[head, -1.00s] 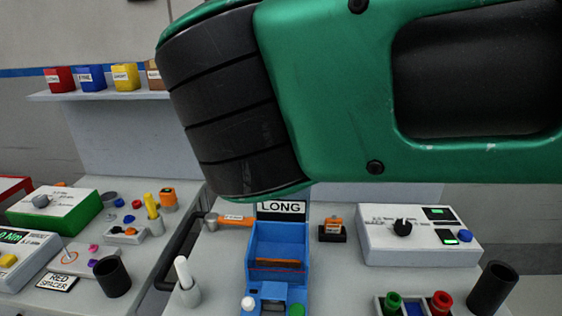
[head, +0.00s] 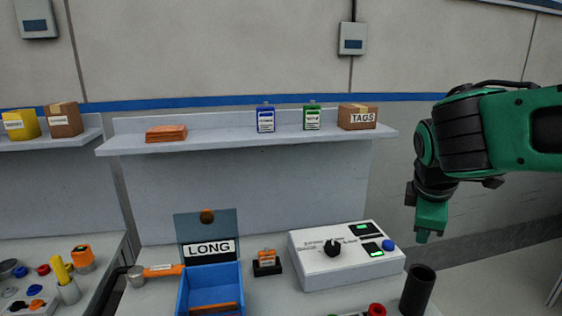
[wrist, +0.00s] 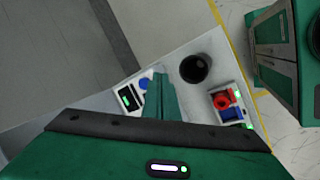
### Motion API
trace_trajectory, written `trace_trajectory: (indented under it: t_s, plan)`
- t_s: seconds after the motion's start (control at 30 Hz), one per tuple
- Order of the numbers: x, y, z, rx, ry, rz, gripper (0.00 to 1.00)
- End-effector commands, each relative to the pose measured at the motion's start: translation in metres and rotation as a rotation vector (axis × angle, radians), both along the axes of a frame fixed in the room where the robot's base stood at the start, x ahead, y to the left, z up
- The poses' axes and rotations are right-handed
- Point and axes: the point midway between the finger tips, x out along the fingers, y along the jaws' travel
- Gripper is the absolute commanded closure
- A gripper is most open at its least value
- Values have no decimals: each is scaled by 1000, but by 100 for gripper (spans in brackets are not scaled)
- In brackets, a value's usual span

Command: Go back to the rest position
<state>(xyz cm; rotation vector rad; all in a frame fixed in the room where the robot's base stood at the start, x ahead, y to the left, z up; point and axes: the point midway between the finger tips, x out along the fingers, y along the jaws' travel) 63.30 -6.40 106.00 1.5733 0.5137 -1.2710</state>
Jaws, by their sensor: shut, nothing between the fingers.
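My gripper (head: 424,238) hangs at the right in the head view, fingers pointing down, at the end of my green and black arm. It is clear of the bench's right end and appears shut and empty. In the wrist view, the closed green fingers (wrist: 160,92) stand above the bench, which shows a black cup (wrist: 195,68) beside them. No object shows in the gripper.
A shelf (head: 250,143) with small boxes is behind.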

Motion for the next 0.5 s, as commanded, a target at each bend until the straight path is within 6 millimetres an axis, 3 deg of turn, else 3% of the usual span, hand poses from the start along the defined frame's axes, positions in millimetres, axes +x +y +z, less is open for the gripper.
trace_trajectory:
  t_s: [0.03,0.2,0.33,0.5]
  plan:
    - [-16,-24,-8,49,8,-134,100]
    - [-77,-77,-36,218,29,-604,100]
    - [-128,-102,-56,332,44,-966,100]
    - [-183,-112,-75,443,63,-1360,100]
